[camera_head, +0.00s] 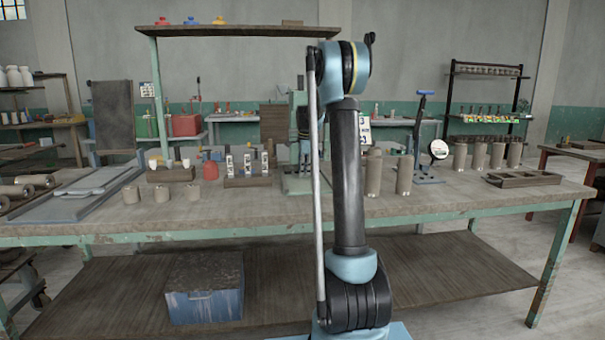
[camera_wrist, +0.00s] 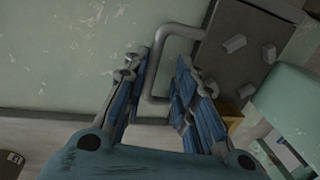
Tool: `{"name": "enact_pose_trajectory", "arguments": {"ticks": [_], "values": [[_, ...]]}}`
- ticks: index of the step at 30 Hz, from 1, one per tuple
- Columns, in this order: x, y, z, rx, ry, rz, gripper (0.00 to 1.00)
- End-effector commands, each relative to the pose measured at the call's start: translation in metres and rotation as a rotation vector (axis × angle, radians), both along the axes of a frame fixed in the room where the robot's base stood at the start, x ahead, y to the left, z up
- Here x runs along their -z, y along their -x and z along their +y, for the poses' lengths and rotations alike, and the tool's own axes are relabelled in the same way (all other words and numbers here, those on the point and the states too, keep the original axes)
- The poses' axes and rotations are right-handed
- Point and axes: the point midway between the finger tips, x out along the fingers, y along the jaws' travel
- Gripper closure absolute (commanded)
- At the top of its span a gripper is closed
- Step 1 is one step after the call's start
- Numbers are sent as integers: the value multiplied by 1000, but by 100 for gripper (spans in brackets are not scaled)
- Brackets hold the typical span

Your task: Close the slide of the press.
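The press (camera_head: 298,130) is a pale green upright machine on the workbench, partly hidden behind my arm in the head view. In the wrist view, a dark flat plate (camera_wrist: 222,75), which looks like its slide, carries a grey U-shaped handle (camera_wrist: 155,72). My gripper (camera_wrist: 160,68) has two blue padded fingers spread apart. The long bar of the handle lies between them in the picture, with gaps visible on both sides. Whether the fingertips reach the handle's depth is hard to tell. My gripper is hidden in the head view.
The workbench (camera_head: 440,194) holds wooden blocks with small tools left of the press and clay cylinders (camera_head: 373,174) to the right. A wooden tray (camera_head: 522,178) lies near the right end. The front bench strip is mostly clear.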

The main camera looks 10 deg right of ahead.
Motion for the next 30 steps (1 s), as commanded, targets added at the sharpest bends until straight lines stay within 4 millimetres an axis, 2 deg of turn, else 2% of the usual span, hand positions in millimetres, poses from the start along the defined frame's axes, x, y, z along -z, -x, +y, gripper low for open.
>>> {"name": "enact_pose_trajectory", "arguments": {"ticks": [10,14,24,30], "values": [[-1,3,2,-2,-3,4,70],[-11,5,2,-2,-3,4,70],[-71,15,1,0,-2,4,70],[-101,19,1,0,-2,4,70]]}}
